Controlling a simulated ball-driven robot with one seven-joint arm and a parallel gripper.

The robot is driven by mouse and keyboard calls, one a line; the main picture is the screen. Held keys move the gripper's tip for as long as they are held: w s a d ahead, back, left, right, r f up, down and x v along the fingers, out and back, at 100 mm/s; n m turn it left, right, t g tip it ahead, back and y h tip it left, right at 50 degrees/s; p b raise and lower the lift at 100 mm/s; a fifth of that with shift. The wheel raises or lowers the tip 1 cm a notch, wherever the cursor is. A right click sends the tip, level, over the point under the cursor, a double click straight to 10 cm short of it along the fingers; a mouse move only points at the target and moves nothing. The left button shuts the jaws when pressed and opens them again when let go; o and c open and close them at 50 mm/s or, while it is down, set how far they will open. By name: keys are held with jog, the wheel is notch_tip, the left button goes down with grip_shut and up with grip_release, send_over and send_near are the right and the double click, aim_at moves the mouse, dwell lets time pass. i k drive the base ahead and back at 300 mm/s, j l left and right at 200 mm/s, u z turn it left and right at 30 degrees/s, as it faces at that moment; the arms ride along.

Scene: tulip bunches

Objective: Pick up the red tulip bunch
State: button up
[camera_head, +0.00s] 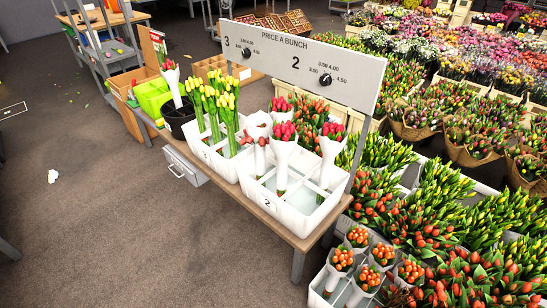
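Several red tulip bunches in white wraps stand in the front white divided crate (300,222), marked 2. One red bunch (283,140) stands upright near the middle of the crate, another red bunch (332,140) to its right, and a third red bunch (282,104) behind. Another wrapped bunch with red or pink heads (171,82) stands in a black pot (181,124) at the far left of the bench. The front compartments of the crate look empty. I cannot tell which red bunch is meant. My gripper is not in view.
Yellow tulips (214,100) stand in a second white crate (222,160) to the left. A price board (300,62) rises behind the crates. Orange bunches (383,254) stand in a crate at lower right. Massed flowers fill the right. Bare floor (120,220) lies at left front.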

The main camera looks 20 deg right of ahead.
aim_at(258, 125)
jog(key=i+j+u, duration=0.3)
jog(key=i+u, duration=0.3)
jog(key=i, duration=0.15)
jog(key=i+u, duration=0.3)
jog(key=i, duration=1.6)
jog(key=i+z, duration=0.1)
jog(key=i, duration=0.5)
jog(key=i+j, duration=0.15)
jog(key=i, duration=0.45)
jog(key=i+z, duration=0.15)
jog(key=i, duration=0.45)
jog(key=i+j+z, duration=0.2)
jog(key=i+z, duration=0.15)
jog(key=i+j+z, duration=0.3)
jog(key=i, duration=0.2)
jog(key=i+j+z, duration=0.1)
jog(key=z, duration=0.35)
jog(key=j+z, duration=0.15)
jog(key=z, duration=0.3)
jog(key=j+z, duration=0.15)
jog(key=z, duration=0.25)
jog(key=j+z, duration=0.2)
jog(key=z, duration=0.25)
jog(key=j+z, duration=0.2)
jog(key=z, duration=0.25)
jog(key=l+z, duration=0.1)
jog(key=z, duration=0.25)
jog(key=i+l+z, duration=0.1)
jog(key=z, duration=0.3)
